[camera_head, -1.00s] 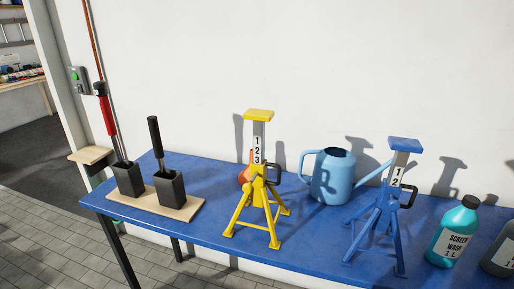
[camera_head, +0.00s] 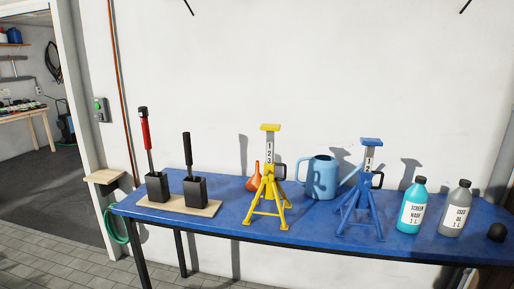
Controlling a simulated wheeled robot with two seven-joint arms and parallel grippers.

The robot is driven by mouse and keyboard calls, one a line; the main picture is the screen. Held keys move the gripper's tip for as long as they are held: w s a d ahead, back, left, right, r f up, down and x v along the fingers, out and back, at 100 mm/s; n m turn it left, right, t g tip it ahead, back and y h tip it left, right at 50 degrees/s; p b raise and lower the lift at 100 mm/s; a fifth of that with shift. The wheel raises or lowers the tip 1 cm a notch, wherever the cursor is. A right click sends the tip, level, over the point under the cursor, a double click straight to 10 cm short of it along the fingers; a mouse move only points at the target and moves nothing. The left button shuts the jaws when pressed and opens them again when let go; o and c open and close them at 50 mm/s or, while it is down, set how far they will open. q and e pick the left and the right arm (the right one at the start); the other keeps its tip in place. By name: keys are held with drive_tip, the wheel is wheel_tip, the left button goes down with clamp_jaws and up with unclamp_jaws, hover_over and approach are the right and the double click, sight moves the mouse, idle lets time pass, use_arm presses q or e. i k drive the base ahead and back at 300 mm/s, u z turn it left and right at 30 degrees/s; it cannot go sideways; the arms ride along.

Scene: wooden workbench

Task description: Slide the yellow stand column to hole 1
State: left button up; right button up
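The yellow stand (camera_head: 268,190) stands upright on the blue workbench, left of the middle, with its splayed legs on the top. Its grey column (camera_head: 270,150) rises out of the yellow body under a yellow saddle, and the numbers 1, 2 and 3 show on it. A dark handle (camera_head: 279,171) sticks out at the right of the body, by the column's foot. The holes are too small to make out. Neither of my grippers is in view.
A blue stand (camera_head: 360,205) and blue watering can (camera_head: 319,178) stand to the right, then a teal bottle (camera_head: 412,207) and grey bottle (camera_head: 455,210). An orange funnel (camera_head: 254,178) is close behind the yellow stand. Two black holders with handled tools (camera_head: 187,150) are left.

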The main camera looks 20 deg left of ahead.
sight(271, 128)
drive_tip(key=z, duration=0.9)
drive_tip(key=i, duration=1.1)
drive_tip(key=u, duration=0.3)
